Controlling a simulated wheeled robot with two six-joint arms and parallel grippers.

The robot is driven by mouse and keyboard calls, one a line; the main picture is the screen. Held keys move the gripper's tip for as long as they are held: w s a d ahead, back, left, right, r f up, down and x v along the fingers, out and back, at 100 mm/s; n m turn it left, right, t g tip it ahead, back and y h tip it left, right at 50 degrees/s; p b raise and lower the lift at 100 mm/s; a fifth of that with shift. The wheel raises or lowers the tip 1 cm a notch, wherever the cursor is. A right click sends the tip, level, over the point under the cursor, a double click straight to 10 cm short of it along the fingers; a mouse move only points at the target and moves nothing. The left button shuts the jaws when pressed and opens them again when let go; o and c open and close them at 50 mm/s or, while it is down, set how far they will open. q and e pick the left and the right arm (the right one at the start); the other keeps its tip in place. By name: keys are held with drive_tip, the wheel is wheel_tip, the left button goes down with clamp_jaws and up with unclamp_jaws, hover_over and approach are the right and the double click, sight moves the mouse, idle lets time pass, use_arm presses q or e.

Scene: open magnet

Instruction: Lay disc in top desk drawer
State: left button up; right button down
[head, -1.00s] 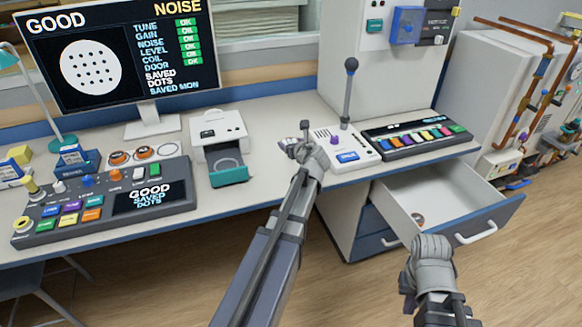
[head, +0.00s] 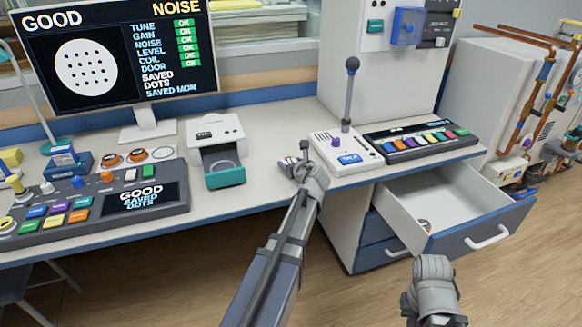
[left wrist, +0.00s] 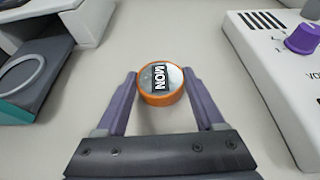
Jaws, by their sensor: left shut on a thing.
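The disc (left wrist: 161,84) has an orange rim and a silver and dark top reading "MON". In the left wrist view it sits between the tips of my left gripper (left wrist: 163,88), which is shut on it just above or on the desk top. In the head view my left gripper (head: 298,160) is over the desk between the white tray device and the joystick box, and the disc is not clear there. The top desk drawer (head: 455,200) is pulled open at right, with a small round thing (head: 425,224) inside. My right gripper (head: 433,285) is in front of the drawer, its fingers hidden.
The joystick box (head: 345,150) stands close right of my left gripper. The white device with a teal-fronted tray (head: 224,178) is to its left. A button console (head: 100,205) and a monitor (head: 115,55) fill the left side. Most of the drawer floor is bare.

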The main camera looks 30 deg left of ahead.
use_arm(q)
drive_tip(key=shift+f, duration=0.1)
drive_tip(key=o, duration=1.4)
drive_tip(key=shift+s+d+r, duration=0.1)
drive_tip(key=shift+d+r, duration=0.05)
drive_tip(key=shift+r, duration=0.15)
drive_tip(key=p+v, duration=0.4)
drive_tip(key=v, duration=0.7)
drive_tip(key=shift+s+d+r+p, duration=0.1)
drive_tip(key=shift+s+d+p, duration=0.1)
drive_tip(key=shift+p, duration=0.1)
